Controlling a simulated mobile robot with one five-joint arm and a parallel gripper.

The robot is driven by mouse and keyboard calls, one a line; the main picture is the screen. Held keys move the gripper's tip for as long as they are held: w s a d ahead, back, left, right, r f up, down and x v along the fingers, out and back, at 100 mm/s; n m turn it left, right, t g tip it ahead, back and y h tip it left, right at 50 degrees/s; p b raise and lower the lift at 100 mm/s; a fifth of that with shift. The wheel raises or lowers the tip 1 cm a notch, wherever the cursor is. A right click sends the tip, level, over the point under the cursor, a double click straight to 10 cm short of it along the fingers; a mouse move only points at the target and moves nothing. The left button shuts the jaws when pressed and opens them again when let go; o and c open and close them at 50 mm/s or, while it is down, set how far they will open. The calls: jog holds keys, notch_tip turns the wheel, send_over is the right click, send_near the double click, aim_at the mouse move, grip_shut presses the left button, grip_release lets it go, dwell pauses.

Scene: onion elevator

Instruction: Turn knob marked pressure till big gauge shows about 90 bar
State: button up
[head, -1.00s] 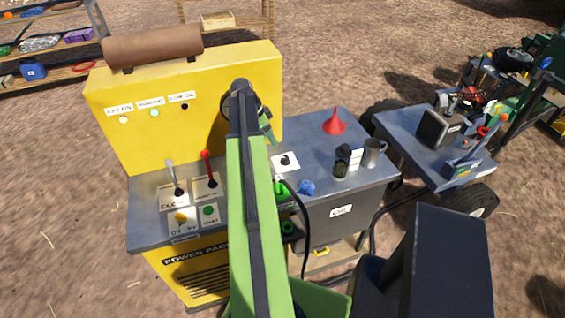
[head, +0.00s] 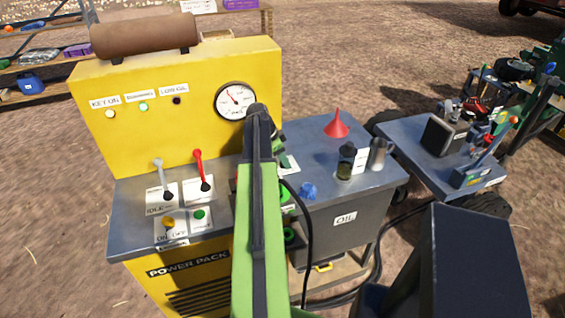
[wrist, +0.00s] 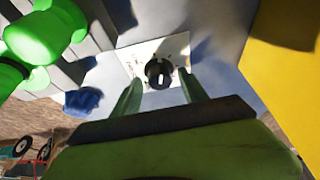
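The black knob (wrist: 159,72) sits on a white label plate in the wrist view, with a pale mark on its face. The label's writing is too small to read. My gripper (wrist: 163,88) is open, with one green finger on each side of and below the knob; I cannot tell whether they touch it. In the head view my arm hides the knob. The big round gauge (head: 236,100) is on the yellow panel (head: 165,130); its needle points to the upper left, and the numbers are too small to read.
A red lever (head: 201,170) and a grey lever (head: 161,178) stand left of my arm on the grey top. A red funnel (head: 336,125), a dark jar (head: 346,163) and a metal mug (head: 379,154) stand to the right.

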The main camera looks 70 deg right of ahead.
grip_shut()
jog(key=shift+a+n, duration=0.1)
jog(key=shift+n, duration=0.7)
jog(key=shift+o, duration=0.6)
grip_release()
jog(key=shift+h, duration=0.3)
jog(key=p+v, duration=1.6)
jog(key=v, duration=0.1)
jog(key=shift+s+r, duration=0.2)
jog(key=shift+r, duration=0.05)
